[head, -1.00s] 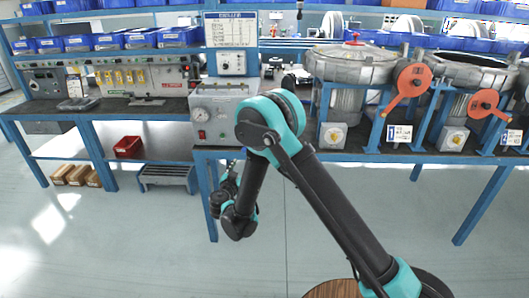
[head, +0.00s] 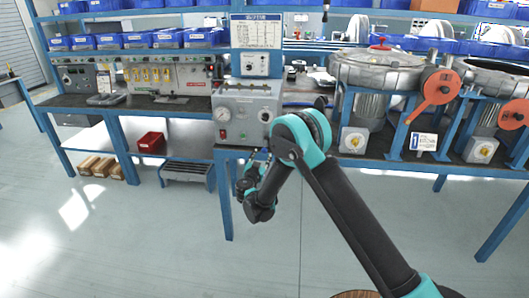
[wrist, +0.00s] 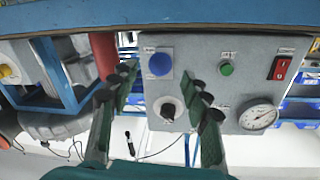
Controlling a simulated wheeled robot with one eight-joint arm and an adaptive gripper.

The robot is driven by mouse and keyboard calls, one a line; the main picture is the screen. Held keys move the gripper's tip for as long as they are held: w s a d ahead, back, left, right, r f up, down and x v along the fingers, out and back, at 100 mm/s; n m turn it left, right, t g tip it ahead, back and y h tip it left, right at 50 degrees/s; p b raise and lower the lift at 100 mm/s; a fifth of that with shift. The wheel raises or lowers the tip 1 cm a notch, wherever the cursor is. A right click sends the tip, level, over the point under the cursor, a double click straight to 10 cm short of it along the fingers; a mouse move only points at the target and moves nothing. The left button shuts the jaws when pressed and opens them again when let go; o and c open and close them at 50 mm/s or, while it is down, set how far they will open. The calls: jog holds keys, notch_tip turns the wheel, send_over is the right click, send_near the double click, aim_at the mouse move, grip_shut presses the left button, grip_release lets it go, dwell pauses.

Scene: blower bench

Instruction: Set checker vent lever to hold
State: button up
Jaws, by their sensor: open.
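The checker (head: 250,100) is a grey box on the bench with a round gauge, a red switch and several controls; its front fills much of the wrist view (wrist: 235,70). There it shows a blue knob (wrist: 160,63), a green button (wrist: 226,68), a red switch (wrist: 281,68), a gauge (wrist: 258,115) and a black knob on a white disc (wrist: 167,108). Which one is the vent lever I cannot tell; the labels are too small to read. My gripper (wrist: 162,80) is open and empty, its fingers before the blue and black knobs. In the head view my gripper (head: 246,185) hangs below the checker's level, at the bench front.
A blue-framed bench edge (wrist: 160,12) crosses the top of the wrist view, which looks upside down. Round machines with orange levers (head: 436,88) stand at the right. A panel (head: 165,78) stands at the left. The floor in front is clear.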

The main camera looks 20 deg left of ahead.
jog(key=shift+w+a, duration=0.15)
jog(key=shift+w, duration=1.15)
jog(key=shift+w+a, duration=0.15)
jog(key=shift+w, duration=1.1)
jog(key=shift+c, duration=0.6)
grip_shut()
